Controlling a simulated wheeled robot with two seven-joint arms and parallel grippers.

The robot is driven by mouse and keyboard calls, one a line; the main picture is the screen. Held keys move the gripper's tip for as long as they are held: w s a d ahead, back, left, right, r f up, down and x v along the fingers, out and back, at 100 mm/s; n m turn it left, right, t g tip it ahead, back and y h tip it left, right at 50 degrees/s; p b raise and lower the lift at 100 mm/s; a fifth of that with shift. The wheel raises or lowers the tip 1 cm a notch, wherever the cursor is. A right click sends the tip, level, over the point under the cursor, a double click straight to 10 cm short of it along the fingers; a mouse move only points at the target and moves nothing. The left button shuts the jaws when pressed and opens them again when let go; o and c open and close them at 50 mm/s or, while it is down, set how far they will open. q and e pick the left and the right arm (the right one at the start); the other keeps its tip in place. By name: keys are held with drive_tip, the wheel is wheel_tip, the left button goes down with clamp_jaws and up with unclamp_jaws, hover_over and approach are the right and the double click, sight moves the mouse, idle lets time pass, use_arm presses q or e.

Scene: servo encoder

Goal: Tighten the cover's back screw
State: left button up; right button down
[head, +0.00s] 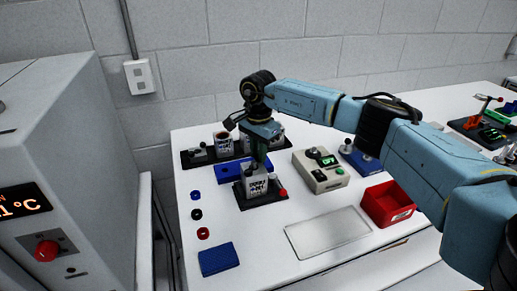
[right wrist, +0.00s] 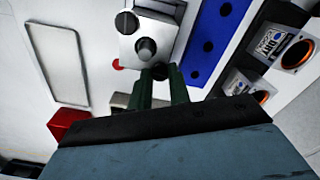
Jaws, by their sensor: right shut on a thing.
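The servo unit (head: 257,187) is a pale grey block with dark print, standing upright on a black base on the white table. In the right wrist view its light metal top (right wrist: 160,25) carries a dark round knob and a grey round post. My right gripper (head: 262,163) points down over the unit, and its green fingers (right wrist: 160,85) close at the edge of the metal top. They are shut on a small dark round piece (right wrist: 160,71), and I cannot tell whether it is the back screw or a tool tip. My left gripper is not in view.
A blue holed block (head: 228,174) lies behind the unit, and a black rack with cups (head: 186,158) stands farther back. A meter (head: 321,178) and red bin (head: 385,204) are to the right. A silver plate (head: 328,233) and blue pad (head: 218,259) lie in front.

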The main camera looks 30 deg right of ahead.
drive_tip(key=m+p, duration=0.1)
drive_tip(key=m, duration=0.4)
drive_tip(key=shift+r, duration=0.1)
drive_tip(key=shift+w+m, duration=0.1)
drive_tip(key=shift+m, duration=0.2)
idle(0.4)
drive_tip(key=c, duration=1.3)
unclamp_jaws()
wheel_tip(320, 180, up, 13)
drive_tip(key=shift+r, duration=0.15)
